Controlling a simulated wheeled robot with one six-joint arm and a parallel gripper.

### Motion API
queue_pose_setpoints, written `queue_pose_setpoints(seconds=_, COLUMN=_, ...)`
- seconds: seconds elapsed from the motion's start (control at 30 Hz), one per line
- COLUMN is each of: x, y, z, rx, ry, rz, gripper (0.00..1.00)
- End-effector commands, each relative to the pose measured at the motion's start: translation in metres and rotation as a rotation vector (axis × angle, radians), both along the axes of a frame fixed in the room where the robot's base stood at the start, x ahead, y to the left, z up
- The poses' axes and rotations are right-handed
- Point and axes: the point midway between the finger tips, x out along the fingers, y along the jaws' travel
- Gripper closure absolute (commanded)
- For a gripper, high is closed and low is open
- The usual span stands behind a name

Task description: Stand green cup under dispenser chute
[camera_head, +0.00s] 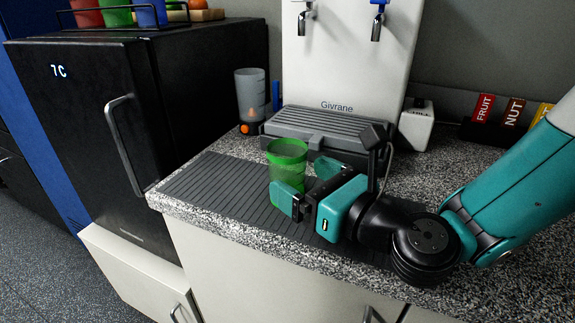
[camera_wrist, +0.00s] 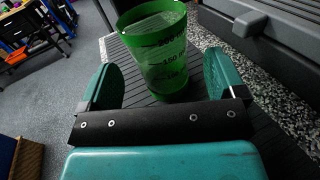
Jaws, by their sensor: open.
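The green cup (camera_head: 288,157) is translucent with dark measuring marks. It stands upright on a dark ribbed mat (camera_head: 215,180), in front of the dispenser's drip tray. The white dispenser (camera_head: 340,75) reads "Givrane" and has a grey spout (camera_head: 306,20) at left and a blue-topped spout (camera_head: 377,25) at right, both above the grey drip tray (camera_head: 325,128). My gripper (camera_head: 302,178) is open, its teal fingers pointing at the cup. In the wrist view the cup (camera_wrist: 158,55) stands between and just beyond the fingertips, with gaps on both sides. Neither finger visibly grips it.
A black fridge (camera_head: 85,120) stands left, with a rack of coloured cups (camera_head: 118,14) on top. A grey tumbler (camera_head: 251,95) stands left of the dispenser. A white box (camera_head: 416,128) and fruit and nut packets (camera_head: 500,110) are at right. The counter's front edge is close to the mat.

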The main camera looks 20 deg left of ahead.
Motion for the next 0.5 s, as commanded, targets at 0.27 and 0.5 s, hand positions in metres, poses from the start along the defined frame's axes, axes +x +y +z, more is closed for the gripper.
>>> queue_pose_setpoints(seconds=0.27, x=0.016, y=0.033, z=0.005, rx=0.000, ry=-0.001, rz=0.003, gripper=0.11)
queue_pose_setpoints(seconds=0.5, x=0.022, y=0.045, z=0.000, rx=0.001, ry=0.000, rz=0.002, gripper=0.11)
